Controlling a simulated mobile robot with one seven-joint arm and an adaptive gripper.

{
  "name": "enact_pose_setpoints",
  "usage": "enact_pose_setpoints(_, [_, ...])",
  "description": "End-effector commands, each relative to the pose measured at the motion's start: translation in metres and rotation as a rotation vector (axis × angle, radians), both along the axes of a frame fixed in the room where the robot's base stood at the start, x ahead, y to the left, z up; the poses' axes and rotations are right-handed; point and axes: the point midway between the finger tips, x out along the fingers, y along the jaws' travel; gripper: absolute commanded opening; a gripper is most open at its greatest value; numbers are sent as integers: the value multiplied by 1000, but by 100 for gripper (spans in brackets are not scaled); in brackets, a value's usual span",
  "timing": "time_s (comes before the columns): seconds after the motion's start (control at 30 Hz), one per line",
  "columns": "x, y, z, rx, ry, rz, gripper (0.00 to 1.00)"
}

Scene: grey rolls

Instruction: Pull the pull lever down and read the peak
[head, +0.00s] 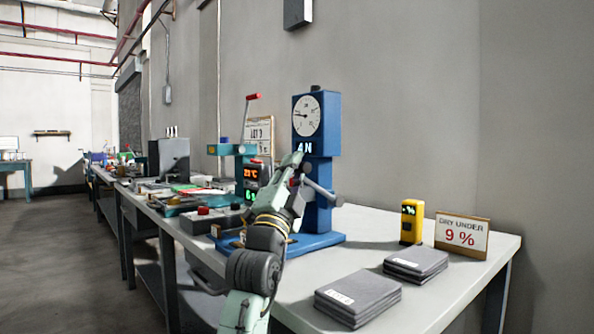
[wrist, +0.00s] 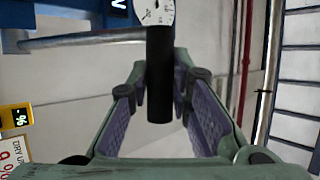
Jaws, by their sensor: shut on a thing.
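The blue pull tester (head: 319,170) stands on the bench with a round white dial (head: 307,115) at its top. Its display (head: 305,147) reads 4 N, and the dial needle points left. My gripper (head: 294,168) is in front of its column, below the display. In the wrist view my gripper (wrist: 165,105) has its purple-padded fingers on both sides of a dark cylindrical grip (wrist: 160,75), which I take as the pull lever's. A grey bar (wrist: 80,40) runs sideways near it. My arm hides part of the tester and the lever in the head view.
Two grey stacks (head: 357,297) lie at the bench front right. A yellow meter (head: 411,222) and a "DRY UNDER 9 %" sign (head: 462,236) stand behind them. A teal device with a red-tipped handle (head: 253,97) stands left of the tester.

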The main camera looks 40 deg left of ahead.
Motion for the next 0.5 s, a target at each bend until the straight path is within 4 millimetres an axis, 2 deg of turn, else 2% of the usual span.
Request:
enact_pose_setpoints(0.3, [3, 0, -3, -5, 8, -3, 0])
enact_pose_setpoints(0.33, [3, 0, -3, -5, 8, -3, 20])
enact_pose_setpoints(0.5, [3, 0, -3, -4, 7, -3, 31])
